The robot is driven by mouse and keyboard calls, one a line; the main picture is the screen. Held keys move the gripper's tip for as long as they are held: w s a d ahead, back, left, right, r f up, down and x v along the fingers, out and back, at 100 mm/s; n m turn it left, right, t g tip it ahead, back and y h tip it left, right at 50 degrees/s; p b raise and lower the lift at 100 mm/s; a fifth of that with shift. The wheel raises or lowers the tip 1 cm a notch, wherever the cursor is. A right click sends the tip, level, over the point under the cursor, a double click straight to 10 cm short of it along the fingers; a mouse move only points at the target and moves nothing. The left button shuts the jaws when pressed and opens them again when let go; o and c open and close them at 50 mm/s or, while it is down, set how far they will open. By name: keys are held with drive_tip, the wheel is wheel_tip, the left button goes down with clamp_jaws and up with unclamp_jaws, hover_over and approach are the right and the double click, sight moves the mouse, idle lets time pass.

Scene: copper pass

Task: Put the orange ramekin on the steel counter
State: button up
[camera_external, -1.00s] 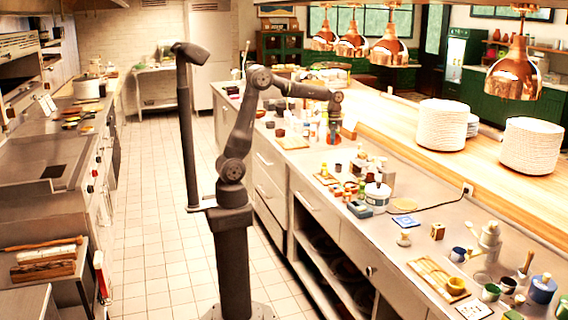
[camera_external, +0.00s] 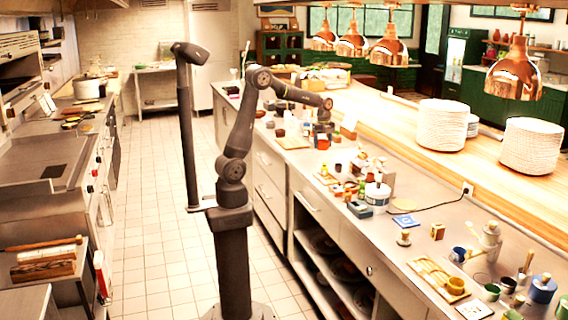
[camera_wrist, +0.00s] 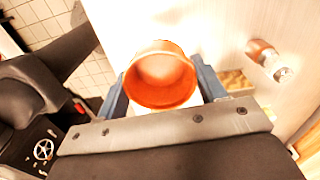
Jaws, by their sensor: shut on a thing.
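The orange ramekin (camera_wrist: 160,82) sits between the two blue fingers of my gripper (camera_wrist: 163,88) in the wrist view, its round opening toward the camera. My gripper is shut on it. In the external view my gripper (camera_external: 322,127) points down over the far part of the steel counter (camera_external: 334,215), among small items.
A copper-coloured item (camera_wrist: 262,52) stands right of the ramekin in the wrist view. Jars, a white tub (camera_external: 377,196) and boards crowd the counter. A wooden shelf with plate stacks (camera_external: 443,125) runs behind. A blue tile (camera_external: 404,220) lies nearer, with some bare steel around it.

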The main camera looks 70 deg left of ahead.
drive_tip(key=shift+a, duration=0.1)
hover_over(316, 160)
drive_tip(key=f, duration=0.6)
drive_tip(key=shift+d+f, duration=0.3)
drive_tip(key=shift+d, duration=0.05)
drive_tip(key=f, duration=0.3)
drive_tip(key=shift+a+f, duration=0.15)
drive_tip(key=shift+a, duration=0.2)
drive_tip(key=shift+f, duration=0.35)
drive_tip(key=shift+f, duration=0.2)
drive_tip(key=o, duration=1)
